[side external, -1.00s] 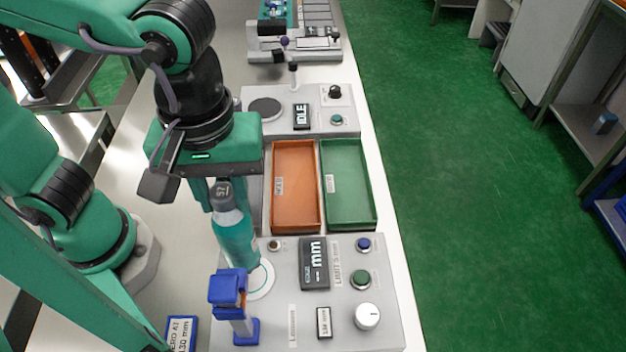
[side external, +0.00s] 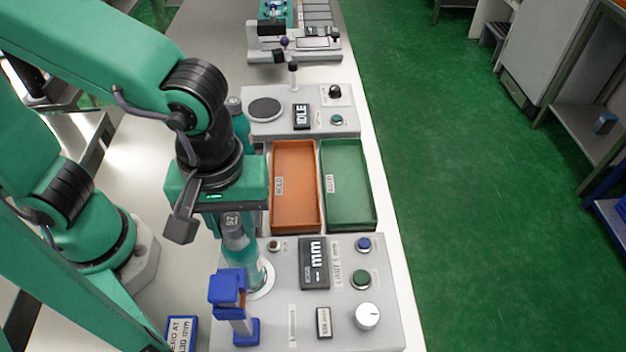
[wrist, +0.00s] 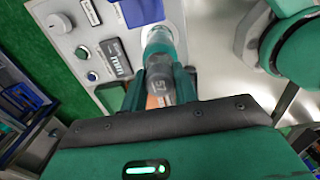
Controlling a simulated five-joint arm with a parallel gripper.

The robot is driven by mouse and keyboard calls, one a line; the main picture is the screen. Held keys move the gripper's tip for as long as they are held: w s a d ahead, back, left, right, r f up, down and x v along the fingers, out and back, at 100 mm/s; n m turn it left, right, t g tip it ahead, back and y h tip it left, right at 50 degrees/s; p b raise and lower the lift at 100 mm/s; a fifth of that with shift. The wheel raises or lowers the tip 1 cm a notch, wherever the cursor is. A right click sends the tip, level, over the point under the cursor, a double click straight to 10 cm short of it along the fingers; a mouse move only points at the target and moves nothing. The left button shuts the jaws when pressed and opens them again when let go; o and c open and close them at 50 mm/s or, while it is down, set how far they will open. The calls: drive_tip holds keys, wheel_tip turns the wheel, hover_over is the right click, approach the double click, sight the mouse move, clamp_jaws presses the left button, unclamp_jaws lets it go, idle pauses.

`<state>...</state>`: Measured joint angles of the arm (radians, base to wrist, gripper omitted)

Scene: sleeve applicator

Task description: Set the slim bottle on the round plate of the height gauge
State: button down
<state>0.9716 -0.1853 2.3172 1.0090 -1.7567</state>
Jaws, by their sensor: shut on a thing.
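The slim bottle (side external: 250,266) is teal with a grey cap marked 57. My gripper (side external: 236,226) is shut on its upper part, and the bottle hangs roughly upright below it. In the wrist view the bottle (wrist: 160,52) stands between my two fingers (wrist: 160,88). The white round plate (side external: 268,282) of the height gauge (side external: 285,325) is partly hidden behind the bottle's lower end. I cannot tell whether the base touches the plate. The gauge's blue head (side external: 227,289) stands just in front, partly overlapping the bottle in the side view.
An orange tray (side external: 296,222) and a green tray (side external: 348,222) lie behind the gauge. Another teal bottle (side external: 240,125) stands behind my wrist, beside a grey unit reading IDLE (side external: 330,125). A blue-framed sign (side external: 181,333) stands at front left.

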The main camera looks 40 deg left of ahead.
drive_tip(key=c, duration=1.1)
unclamp_jaws()
drive_tip(key=shift+f, duration=0.1)
wheel_tip(320, 180, up, 12)
drive_tip(key=shift+r, duration=0.15)
